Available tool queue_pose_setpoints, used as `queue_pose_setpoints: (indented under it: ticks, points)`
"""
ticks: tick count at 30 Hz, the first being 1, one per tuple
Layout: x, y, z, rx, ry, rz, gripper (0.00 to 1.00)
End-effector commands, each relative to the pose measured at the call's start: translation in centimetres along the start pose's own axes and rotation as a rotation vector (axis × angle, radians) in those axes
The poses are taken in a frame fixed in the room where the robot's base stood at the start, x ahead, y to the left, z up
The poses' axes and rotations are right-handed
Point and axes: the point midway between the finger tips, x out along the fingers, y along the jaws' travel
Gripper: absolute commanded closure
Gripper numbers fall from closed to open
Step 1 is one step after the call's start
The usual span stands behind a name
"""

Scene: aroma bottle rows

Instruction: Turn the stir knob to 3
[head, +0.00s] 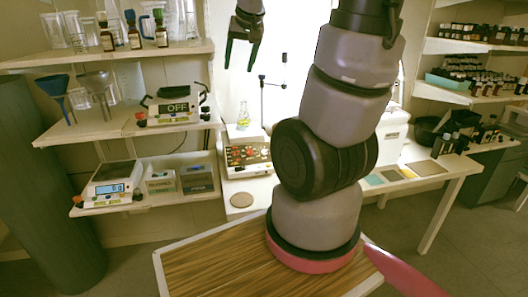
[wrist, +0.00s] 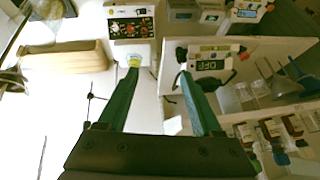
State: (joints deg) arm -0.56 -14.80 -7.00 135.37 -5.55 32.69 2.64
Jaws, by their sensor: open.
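A white device with a dark front panel (head: 246,157) of several red and light knobs stands on the white table, below my gripper in the head view. It also shows at the top of the wrist view (wrist: 130,26). Which knob is the stir knob, and its setting, are too small to read. A glass flask with yellowish contents (head: 243,116) stands on or just behind its top. My gripper (head: 241,66) hangs high above the device, open and empty, touching nothing. Its two green fingers are spread in the wrist view (wrist: 159,72).
A device marked OFF (head: 178,107) sits on the left middle shelf, with blue and grey funnels nearby. A scale (head: 112,187) stands on the lower shelf. A thin stand (head: 262,95) rises near the flask. A wooden-topped table (head: 215,262) is in front.

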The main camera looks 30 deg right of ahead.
Motion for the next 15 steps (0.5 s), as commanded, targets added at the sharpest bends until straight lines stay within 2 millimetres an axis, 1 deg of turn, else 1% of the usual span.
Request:
queue_pose_setpoints:
  ticks: [1,5,6,11,12,14,15]
  points:
    - [2.4,0.7,-0.9,-0.013,-0.013,0.027,0.33]
    - [7.9,2.8,-3.1,-0.06,-0.018,0.091,0.33]
    - [9.7,3.5,-3.6,-0.077,-0.02,0.11,0.33]
    - [16.9,6.5,-4.8,-0.159,-0.033,0.181,0.33]
    - [18.8,7.3,-4.9,-0.182,-0.038,0.197,0.33]
    - [21.5,8.5,-4.9,-0.217,-0.045,0.22,0.33]
    - [23.4,9.4,-4.8,-0.244,-0.051,0.234,0.33]
